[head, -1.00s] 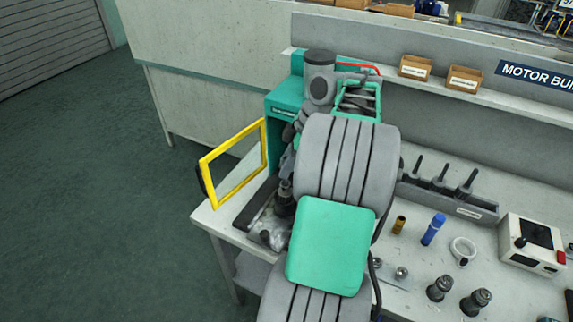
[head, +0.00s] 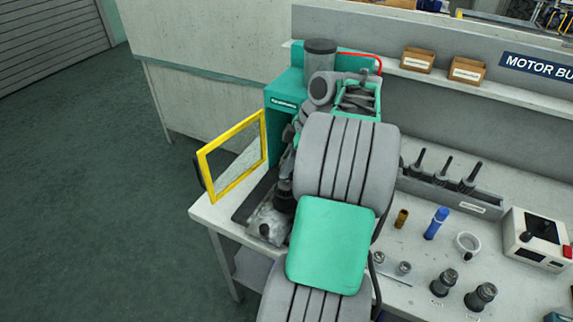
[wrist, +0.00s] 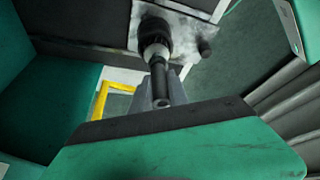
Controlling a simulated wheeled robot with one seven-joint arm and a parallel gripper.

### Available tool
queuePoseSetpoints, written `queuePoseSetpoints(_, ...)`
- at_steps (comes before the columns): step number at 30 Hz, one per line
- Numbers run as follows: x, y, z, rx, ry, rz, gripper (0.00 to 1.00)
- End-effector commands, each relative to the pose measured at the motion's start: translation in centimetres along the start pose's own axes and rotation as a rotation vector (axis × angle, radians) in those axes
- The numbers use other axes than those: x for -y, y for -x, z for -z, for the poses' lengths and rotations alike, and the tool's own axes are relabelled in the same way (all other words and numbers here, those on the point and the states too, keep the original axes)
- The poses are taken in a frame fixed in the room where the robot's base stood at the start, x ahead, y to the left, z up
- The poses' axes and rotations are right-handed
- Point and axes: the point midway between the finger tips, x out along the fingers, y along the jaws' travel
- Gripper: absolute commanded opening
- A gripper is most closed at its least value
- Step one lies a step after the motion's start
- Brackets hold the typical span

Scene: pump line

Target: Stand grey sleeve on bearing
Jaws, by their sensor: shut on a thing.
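My gripper (wrist: 160,90) shows in the wrist view as pale grey fingers around a slim dark grey tube, which seems to be the grey sleeve (wrist: 159,78). The tube's end faces the camera. Beyond it, in line with it, is a dark round part (wrist: 153,36), perhaps the bearing, on a mottled silver block (wrist: 192,36). I cannot tell whether the tube touches the round part. In the head view the silver block (head: 266,226) sits low in the teal press, and my arm hides the gripper and sleeve.
The teal press (head: 284,98) stands close around my gripper, with its yellow-framed guard (head: 232,157) swung out at left. A dark-edged teal surface (wrist: 180,145) fills the wrist view's bottom. The bench right of my arm holds a blue cylinder (head: 436,224), a ring (head: 467,244) and dark fittings (head: 480,297).

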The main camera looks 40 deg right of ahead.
Motion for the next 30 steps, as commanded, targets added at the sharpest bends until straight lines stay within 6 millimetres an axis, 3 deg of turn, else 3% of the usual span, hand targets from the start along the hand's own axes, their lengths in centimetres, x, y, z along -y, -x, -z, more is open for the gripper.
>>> queuePoseSetpoints(1,-0.02,0.09,0.04,0.0,0.0,-0.001,0.0)
queuePoseSetpoints(2,-0.02,0.09,0.03,0.0,0.0,-0.001,0.22)
queuePoseSetpoints(10,-0.01,0.09,0.03,0.0,0.0,-0.001,0.44)
queuePoseSetpoints(16,-0.01,0.08,0.03,0.0,0.0,0.0,0.46)
queuePoseSetpoints(20,0.0,0.06,0.02,0.0,0.0,0.0,0.56)
queuePoseSetpoints(30,-0.02,0.74,0.29,0.0,0.0,-0.001,0.57)
